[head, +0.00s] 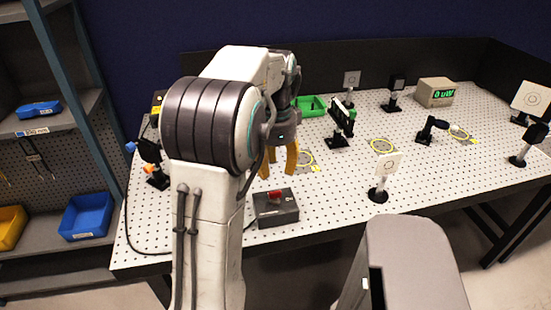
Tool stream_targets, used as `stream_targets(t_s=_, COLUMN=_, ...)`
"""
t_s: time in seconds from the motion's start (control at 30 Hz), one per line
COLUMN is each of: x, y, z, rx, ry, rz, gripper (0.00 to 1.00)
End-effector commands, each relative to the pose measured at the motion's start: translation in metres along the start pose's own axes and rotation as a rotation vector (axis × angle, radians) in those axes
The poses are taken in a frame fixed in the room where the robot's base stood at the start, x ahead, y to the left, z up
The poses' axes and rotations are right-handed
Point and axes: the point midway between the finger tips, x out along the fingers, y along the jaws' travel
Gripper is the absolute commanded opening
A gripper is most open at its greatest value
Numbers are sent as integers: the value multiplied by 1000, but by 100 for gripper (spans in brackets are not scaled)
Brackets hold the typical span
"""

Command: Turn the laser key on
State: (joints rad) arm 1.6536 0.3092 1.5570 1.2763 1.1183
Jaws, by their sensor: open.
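The laser key box is a dark grey box (275,212) near the front edge of the optical table. A red key or switch (275,195) sits on its top; its exact turn position is too small to tell. My gripper (279,172) has yellow fingers pointing down, spread apart and empty. It hangs over the table above and a little behind the box, apart from the red key as far as I can tell. My arm hides part of the table to the left of the box.
The perforated table (220,245) carries a white square target (385,166), a black optic mount (341,122), a green tray (312,106) and a power meter reading 0 uW (435,92). A black cable (127,215) runs along the left edge. A shelf with blue bins (87,215) stands left.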

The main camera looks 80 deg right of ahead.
Motion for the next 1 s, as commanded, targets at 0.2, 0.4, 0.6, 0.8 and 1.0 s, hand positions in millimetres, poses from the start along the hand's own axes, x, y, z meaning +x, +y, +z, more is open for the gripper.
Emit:
stream_targets(t_s=0.2, x=-17, y=0, z=0, rx=0, ry=1, rz=-1, gripper=41)
stream_targets(t_s=0.4, x=-21, y=0, z=0, rx=0, ry=0, rz=0, gripper=41)
stream_targets(t_s=0.6, x=-21, y=0, z=0, rx=0, ry=0, rz=0, gripper=41)
stream_targets(t_s=0.8, x=-20, y=0, z=0, rx=0, ry=0, rz=0, gripper=41)
stream_targets(t_s=1.0, x=-20, y=0, z=0, rx=0, ry=0, rz=0, gripper=41)
